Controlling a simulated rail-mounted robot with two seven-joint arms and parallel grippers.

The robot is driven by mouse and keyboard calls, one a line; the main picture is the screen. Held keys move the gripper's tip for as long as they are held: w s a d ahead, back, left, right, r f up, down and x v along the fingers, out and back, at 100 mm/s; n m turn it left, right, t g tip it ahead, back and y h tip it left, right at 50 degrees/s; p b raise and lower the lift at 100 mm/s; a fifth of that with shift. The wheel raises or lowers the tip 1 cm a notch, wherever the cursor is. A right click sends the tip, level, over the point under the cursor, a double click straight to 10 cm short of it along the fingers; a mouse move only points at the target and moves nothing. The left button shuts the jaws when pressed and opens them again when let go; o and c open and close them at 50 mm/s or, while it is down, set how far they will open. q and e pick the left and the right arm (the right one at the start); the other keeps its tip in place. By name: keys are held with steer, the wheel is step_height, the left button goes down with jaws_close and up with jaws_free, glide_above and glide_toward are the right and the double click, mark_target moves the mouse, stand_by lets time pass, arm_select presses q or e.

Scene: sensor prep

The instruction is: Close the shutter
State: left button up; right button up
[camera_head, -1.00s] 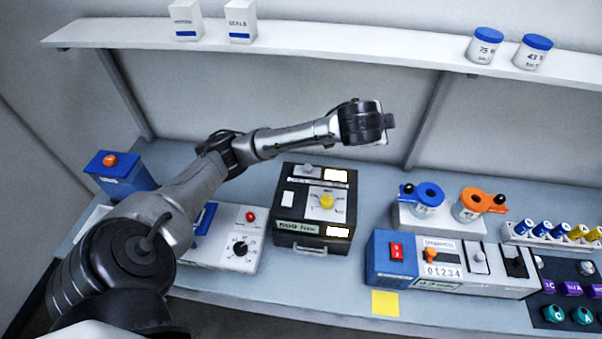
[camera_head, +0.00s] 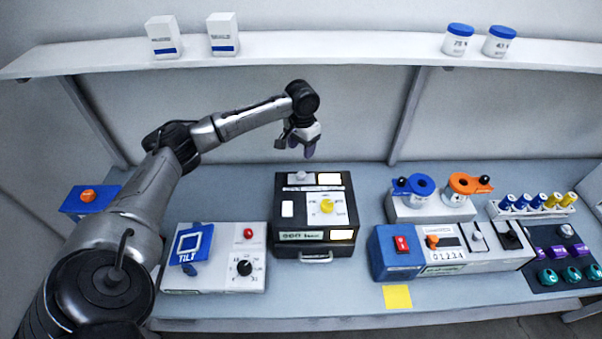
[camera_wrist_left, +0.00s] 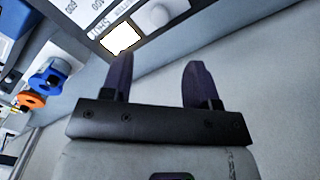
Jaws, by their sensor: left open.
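My left gripper (camera_head: 298,148) hangs above and behind the black box, fingers down, open and empty. In the left wrist view its two dark fingers (camera_wrist_left: 158,75) are spread apart with nothing between them. The black box (camera_head: 286,238) has a grey knob (camera_head: 302,176), a yellow knob (camera_head: 326,206), a white switch and two lit windows (camera_head: 329,180). In the wrist view the grey knob (camera_wrist_left: 165,12) and a lit window (camera_wrist_left: 117,38) lie beyond the fingertips, untouched. My right gripper is not in view.
A white TILT box (camera_head: 213,283) stands left of the black box. A counter unit (camera_head: 400,262) with a red switch stands right, with blue (camera_head: 421,188) and orange (camera_head: 464,184) round holders behind. A shelf (camera_head: 350,46) runs above. Table behind the black box is clear.

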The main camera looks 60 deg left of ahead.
mark_target(301, 173)
arm_select(q)
step_height(301, 173, down, 12)
stand_by(0.5)
steer(key=shift+c, duration=1.3)
jaws_close()
